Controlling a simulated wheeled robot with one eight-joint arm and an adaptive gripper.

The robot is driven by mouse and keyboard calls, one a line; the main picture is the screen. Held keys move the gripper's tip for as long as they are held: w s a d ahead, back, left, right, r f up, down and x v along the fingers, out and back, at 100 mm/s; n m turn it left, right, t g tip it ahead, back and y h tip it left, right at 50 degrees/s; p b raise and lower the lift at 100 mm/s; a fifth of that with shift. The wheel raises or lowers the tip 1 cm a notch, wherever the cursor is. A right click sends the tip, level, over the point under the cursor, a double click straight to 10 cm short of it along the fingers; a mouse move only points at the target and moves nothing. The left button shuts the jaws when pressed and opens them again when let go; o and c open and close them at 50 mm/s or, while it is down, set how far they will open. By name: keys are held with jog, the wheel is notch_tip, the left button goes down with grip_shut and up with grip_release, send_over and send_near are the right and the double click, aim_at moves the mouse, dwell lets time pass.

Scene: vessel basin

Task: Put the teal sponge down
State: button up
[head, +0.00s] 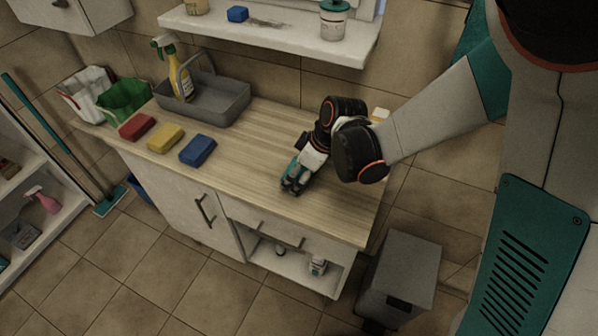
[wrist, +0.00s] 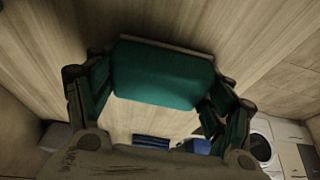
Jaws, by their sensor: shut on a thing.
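The teal sponge (wrist: 163,75) sits between the two fingers of my gripper (wrist: 160,98) in the wrist view, and the fingers are shut on it. In the head view my gripper (head: 294,182) is low over the right part of the wooden countertop (head: 250,160), near its front edge. Only a little of the sponge (head: 288,167) shows there, mostly hidden by the fingers. I cannot tell whether the sponge touches the countertop.
Red (head: 137,127), yellow (head: 166,138) and blue (head: 198,150) sponges lie in a row on the left. A grey caddy (head: 218,102) with a spray bottle (head: 181,85) stands behind them. The countertop between the blue sponge and my gripper is clear. A shelf (head: 270,38) hangs above.

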jog(key=o, duration=1.1)
jog(key=shift+f, duration=0.25)
jog(key=shift+c, duration=0.2)
jog(key=shift+r, duration=0.2)
jog(key=shift+r+p, duration=0.25)
jog(key=shift+p, duration=0.25)
jog(key=a+p+v, duration=0.1)
jog(key=p+v, duration=0.4)
jog(key=v, duration=0.9)
jog(key=shift+w+r+p, duration=0.25)
jog(key=shift+p, duration=0.05)
jog(key=shift+d, duration=0.1)
